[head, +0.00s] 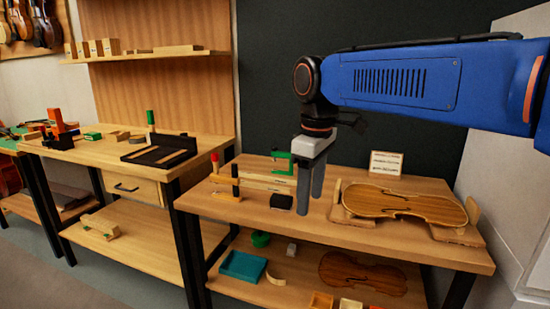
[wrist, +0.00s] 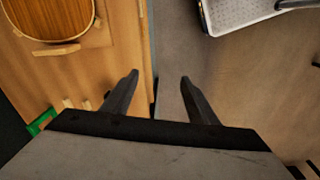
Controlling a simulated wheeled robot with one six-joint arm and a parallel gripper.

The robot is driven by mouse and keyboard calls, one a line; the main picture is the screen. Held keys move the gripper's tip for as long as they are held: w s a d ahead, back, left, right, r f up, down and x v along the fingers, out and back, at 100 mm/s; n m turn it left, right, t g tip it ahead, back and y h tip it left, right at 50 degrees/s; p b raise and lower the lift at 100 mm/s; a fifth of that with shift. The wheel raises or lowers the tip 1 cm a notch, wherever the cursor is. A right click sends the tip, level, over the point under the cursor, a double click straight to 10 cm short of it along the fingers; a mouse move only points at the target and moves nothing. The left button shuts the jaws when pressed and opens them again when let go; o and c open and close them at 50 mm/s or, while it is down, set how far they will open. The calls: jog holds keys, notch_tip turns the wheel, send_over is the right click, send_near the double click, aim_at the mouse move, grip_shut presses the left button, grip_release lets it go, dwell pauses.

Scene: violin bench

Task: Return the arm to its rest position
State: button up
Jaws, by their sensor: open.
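My blue arm (head: 400,85) reaches in from the right in the head view and bends down at the wrist. My gripper (head: 310,190) hangs fingers down, in front of the right bench (head: 330,230) as seen from the head. In the wrist view my gripper (wrist: 158,80) shows two dark fingers spread apart with nothing between them. The bench edge and the floor lie below them. In the head view the fingers cover part of the bench top, and their height above it is hard to tell.
A violin body (head: 405,202) lies in a wooden cradle on the right bench. A green clamp (head: 283,163) and a small dark block (head: 281,201) are left of my gripper. A teal tray (head: 243,266) is on the lower shelf. A grey tray (wrist: 240,12) shows in the wrist view.

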jog(key=s+d+f+m+t, duration=0.4)
jog(key=s+d+f+m, duration=0.7)
jog(key=s+d+f, duration=0.7)
jog(key=d, duration=0.3)
jog(key=shift+s+f+m, duration=0.2)
jog(key=shift+s+m, duration=0.1)
jog(key=shift+m, duration=0.1)
dwell(1.9)
